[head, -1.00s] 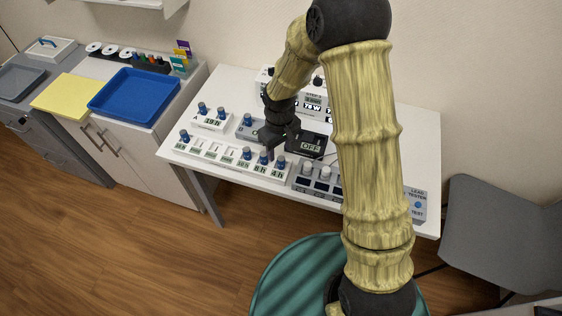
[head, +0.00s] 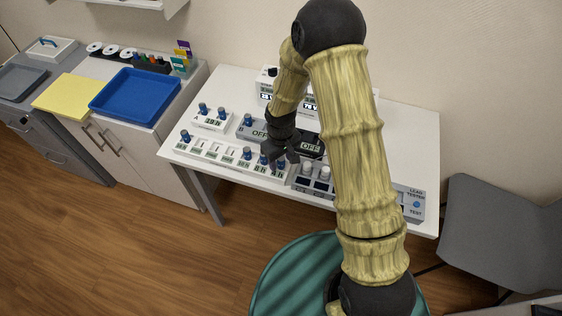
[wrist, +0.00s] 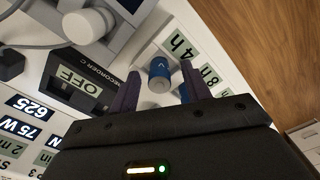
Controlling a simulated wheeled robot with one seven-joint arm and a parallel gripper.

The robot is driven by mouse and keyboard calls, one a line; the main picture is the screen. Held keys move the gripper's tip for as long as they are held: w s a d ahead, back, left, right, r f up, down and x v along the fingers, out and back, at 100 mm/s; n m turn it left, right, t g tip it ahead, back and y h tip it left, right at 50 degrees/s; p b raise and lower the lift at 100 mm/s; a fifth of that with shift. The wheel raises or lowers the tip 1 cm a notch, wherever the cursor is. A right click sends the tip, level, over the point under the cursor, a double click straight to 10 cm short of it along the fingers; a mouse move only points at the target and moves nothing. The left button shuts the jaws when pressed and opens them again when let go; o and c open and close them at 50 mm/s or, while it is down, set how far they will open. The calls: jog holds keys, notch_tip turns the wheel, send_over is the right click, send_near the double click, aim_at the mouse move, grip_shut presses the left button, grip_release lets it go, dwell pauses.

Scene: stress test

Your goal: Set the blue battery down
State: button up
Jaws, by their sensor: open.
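A blue battery (wrist: 158,68) with a pale end stands at the "4 h" label of the white charging rack (wrist: 235,60) in the wrist view. My gripper (wrist: 160,88) is open, with one dark finger on each side of this battery; I cannot tell if either finger touches it. Part of another blue battery (wrist: 185,92) shows by the right finger, near the "8 h" label. In the head view my gripper (head: 279,161) is low over the right end of the rack and partly hides the batteries there. More blue batteries (head: 186,136) stand along the rack.
Recorder C (wrist: 75,82), reading OFF, lies close beside my gripper. A block with white-topped cells (head: 307,168) is just right of the rack. A lead tester (head: 416,195) sits at the table's right end. A blue tray (head: 135,95) is on the left cabinet.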

grip_shut()
jog(key=shift+r, duration=0.15)
notch_tip(320, 180, up, 10)
jog(key=shift+f+b, duration=0.1)
jog(key=shift+b, duration=0.3)
dwell(0.4)
